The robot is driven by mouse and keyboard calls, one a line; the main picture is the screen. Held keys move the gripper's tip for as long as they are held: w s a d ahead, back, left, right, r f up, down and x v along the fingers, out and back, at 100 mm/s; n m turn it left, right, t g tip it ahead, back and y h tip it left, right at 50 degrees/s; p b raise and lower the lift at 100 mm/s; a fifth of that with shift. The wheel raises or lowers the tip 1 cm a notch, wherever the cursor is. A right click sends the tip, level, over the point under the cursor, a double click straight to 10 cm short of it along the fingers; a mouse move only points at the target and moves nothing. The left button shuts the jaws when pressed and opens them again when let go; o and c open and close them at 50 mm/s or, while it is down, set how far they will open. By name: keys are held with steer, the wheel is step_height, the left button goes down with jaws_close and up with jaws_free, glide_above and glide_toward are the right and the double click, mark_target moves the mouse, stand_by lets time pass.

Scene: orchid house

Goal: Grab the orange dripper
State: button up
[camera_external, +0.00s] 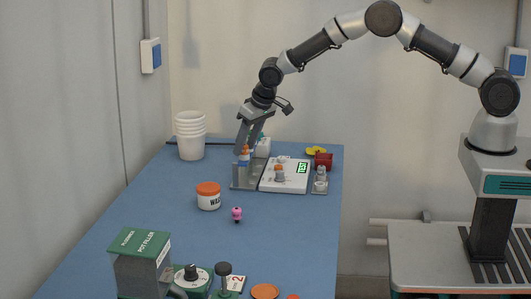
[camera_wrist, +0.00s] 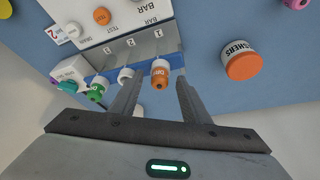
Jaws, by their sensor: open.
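The orange dripper (camera_wrist: 160,72) sits in a grey rack (camera_wrist: 150,45) with numbered slots, at the end of a row beside a white dripper (camera_wrist: 125,74) and a green one (camera_wrist: 96,90). In the wrist view my gripper (camera_wrist: 161,82) is open, with one finger on each side of the orange dripper. I cannot tell whether the fingers touch it. In the external view my gripper (camera_external: 243,148) points down over the rack (camera_external: 246,183) at the back of the blue table, and the orange dripper (camera_external: 245,153) shows partly there.
A white panel (camera_external: 286,184) with a green display stands right of the rack. A white tub with an orange lid (camera_external: 208,188), a pink item (camera_external: 237,214) and stacked white cups (camera_external: 190,135) stand around. A green pot filler (camera_external: 140,260) is at the front. The middle table is mostly clear.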

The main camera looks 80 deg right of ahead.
jaws_close()
steer(key=shift+r, duration=0.15)
